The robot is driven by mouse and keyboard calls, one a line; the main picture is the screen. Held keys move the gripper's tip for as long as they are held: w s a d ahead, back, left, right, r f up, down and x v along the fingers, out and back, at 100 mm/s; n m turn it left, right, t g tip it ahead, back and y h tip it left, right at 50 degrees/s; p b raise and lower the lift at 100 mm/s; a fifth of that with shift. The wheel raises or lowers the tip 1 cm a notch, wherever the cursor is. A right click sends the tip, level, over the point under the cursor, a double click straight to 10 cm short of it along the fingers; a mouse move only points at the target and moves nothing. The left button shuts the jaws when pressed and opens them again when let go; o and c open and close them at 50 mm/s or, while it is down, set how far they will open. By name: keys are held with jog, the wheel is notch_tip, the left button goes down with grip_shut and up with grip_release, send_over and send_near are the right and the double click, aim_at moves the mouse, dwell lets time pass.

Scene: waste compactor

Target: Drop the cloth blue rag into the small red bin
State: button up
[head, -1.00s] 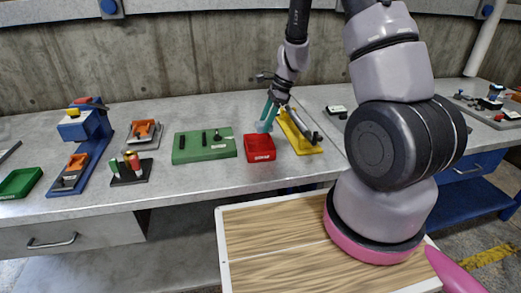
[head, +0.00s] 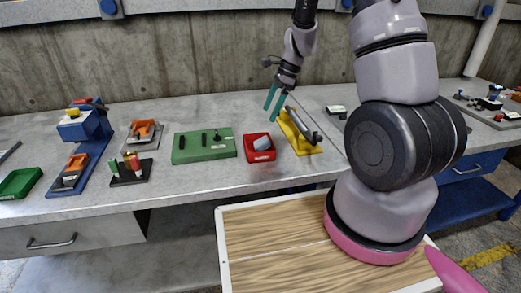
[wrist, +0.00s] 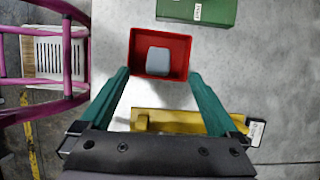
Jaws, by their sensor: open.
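The small red bin (head: 250,155) stands on the bench, in front of the wall and right of the green block. It also shows in the wrist view (wrist: 183,87). The blue-grey rag (head: 263,143) lies inside the red bin, and in the wrist view it (wrist: 158,61) rests within the bin's walls. My gripper (head: 271,107) is open and empty, above and behind the bin. In the wrist view its two teal fingers (wrist: 160,76) are spread wide, apart from the rag.
A yellow holder (head: 303,145) with a grey tool stands just right of the bin. A green block (head: 203,154) stands to the left. Further left are an orange-topped stand (head: 145,135), a rack with coloured cylinders (head: 130,178), a blue stand and a green bin (head: 20,182).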

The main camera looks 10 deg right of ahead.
jog(key=v, duration=0.5)
jog(key=shift+d+r, duration=0.15)
jog(key=shift+r, duration=0.2)
jog(key=s+r+n+t, duration=0.1)
jog(key=s+r+n, duration=0.25)
jog(key=r, duration=0.35)
jog(key=s+r+n+t, duration=0.2)
jog(key=s+r, duration=0.2)
jog(key=r, duration=0.4)
jog(key=s+r+n+t+h, duration=0.1)
jog(key=s+r+n+t, duration=0.1)
jog(key=s+r+n, duration=0.2)
jog(key=s+d+r+n+t+h, duration=0.1)
jog(key=s+r+n, duration=0.3)
jog(key=s, duration=0.6)
jog(key=shift+s+r+t, duration=0.4)
jog(key=shift+r+t, duration=0.1)
jog(key=shift+t, duration=0.1)
